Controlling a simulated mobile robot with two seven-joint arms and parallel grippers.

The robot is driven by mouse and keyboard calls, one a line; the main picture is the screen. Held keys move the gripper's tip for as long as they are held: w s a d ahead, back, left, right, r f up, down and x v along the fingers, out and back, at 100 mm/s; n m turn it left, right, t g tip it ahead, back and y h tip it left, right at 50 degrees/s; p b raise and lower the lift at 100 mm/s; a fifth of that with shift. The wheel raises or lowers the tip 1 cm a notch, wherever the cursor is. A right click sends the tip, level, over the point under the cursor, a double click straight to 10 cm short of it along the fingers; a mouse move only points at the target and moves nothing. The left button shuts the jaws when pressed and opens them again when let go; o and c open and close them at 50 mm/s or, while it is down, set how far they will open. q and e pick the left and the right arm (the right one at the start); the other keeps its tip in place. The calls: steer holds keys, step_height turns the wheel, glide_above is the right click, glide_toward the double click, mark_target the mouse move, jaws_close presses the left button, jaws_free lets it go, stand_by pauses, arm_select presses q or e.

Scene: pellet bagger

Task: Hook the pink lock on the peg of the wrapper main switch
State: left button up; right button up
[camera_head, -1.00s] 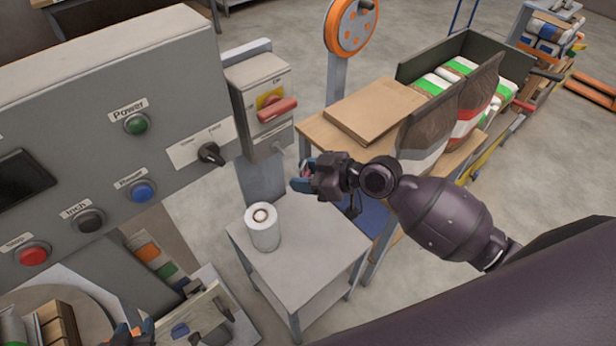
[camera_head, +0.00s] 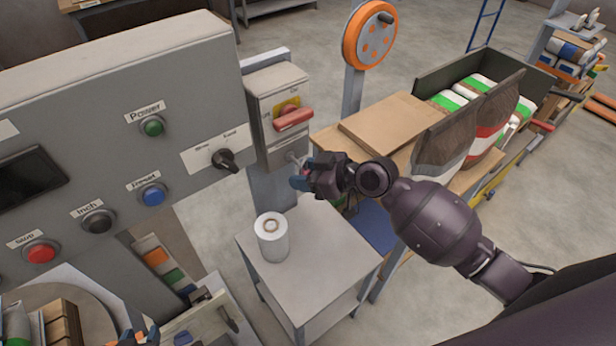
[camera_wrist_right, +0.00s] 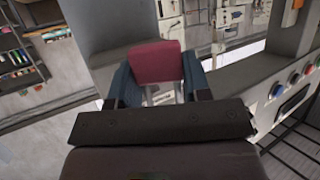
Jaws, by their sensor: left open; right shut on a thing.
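The wrapper main switch is a grey box (camera_head: 277,92) with a red handle (camera_head: 293,118) on a yellow plate, left of my right gripper in the head view. A small metal peg (camera_head: 292,158) shows low on its front. My right gripper (camera_head: 299,181) is just below and in front of the peg, apart from it as far as I can see. It is shut on the pink lock (camera_wrist_right: 157,62), whose broad body sits between the fingers in the right wrist view. The lock's shackle is hidden.
A large grey control panel (camera_head: 110,130) with buttons stands left of the switch. Below is a small grey table (camera_head: 320,262) bearing a white roll (camera_head: 272,238). A wooden bench (camera_head: 335,143) with cardboard and bags stands at right.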

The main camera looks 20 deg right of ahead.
steer(key=shift+w+a+f+b, duration=0.15)
steer(key=shift+w+b, duration=0.2)
steer(key=shift+w, duration=0.1)
steer(key=shift+w+a+f+b, duration=0.15)
steer(key=shift+w+b, duration=0.2)
steer(key=shift+w, duration=0.1)
steer(key=shift+a+r, duration=0.1)
stand_by(0.4)
steer(key=o, duration=0.9)
steer(key=shift+o, duration=0.2)
steer(key=shift+s+d+r, duration=0.1)
steer(key=shift+d+r, duration=0.05)
steer(key=shift+d, duration=0.35)
steer(key=shift+o, duration=0.7)
steer(key=v, duration=1)
steer(key=shift+s+b, duration=0.35)
steer(key=shift+b, duration=0.05)
